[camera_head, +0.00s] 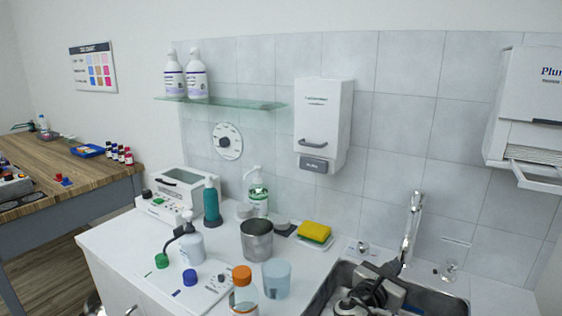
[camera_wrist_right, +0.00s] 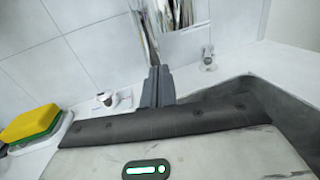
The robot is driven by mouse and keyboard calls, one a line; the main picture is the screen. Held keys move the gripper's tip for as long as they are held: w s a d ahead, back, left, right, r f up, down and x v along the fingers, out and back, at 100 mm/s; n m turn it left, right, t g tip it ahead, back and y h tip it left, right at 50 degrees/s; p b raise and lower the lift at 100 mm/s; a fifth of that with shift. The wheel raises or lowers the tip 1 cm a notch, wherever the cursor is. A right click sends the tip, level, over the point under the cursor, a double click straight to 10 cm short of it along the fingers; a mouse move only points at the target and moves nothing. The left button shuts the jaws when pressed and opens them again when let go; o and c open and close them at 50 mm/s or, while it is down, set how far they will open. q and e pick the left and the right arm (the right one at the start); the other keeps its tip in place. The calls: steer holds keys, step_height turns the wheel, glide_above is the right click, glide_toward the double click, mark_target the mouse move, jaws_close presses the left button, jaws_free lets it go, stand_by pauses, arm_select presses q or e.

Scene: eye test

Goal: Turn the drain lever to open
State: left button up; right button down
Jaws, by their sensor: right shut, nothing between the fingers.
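A small chrome fitting (camera_head: 362,246) stands on a pale labelled plate behind the sink, left of the faucet; its label is too small to read. It also shows in the wrist view (camera_wrist_right: 104,99). A second chrome fitting (camera_head: 449,270) stands right of the faucet, also seen in the wrist view (camera_wrist_right: 207,57). I cannot tell for certain which is the drain lever. My right gripper (camera_head: 394,266) is over the sink, close to the faucet (camera_head: 411,228). Its fingers (camera_wrist_right: 158,80) are together and empty, right of the plated fitting. My left gripper is not in view.
The sink (camera_head: 440,300) is below my right arm. A yellow and green sponge (camera_head: 314,232) lies left of the plated fitting. A metal beaker (camera_head: 257,240), a clear cup (camera_head: 276,279) and an orange-capped bottle (camera_head: 244,295) crowd the counter farther left.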

steer(key=s+d+f+g+h+b, duration=0.2)
steer(key=d+g, duration=0.1)
steer(key=d, duration=0.4)
steer(key=shift+s+f+g+b, duration=0.2)
steer(key=shift+g+b, duration=0.1)
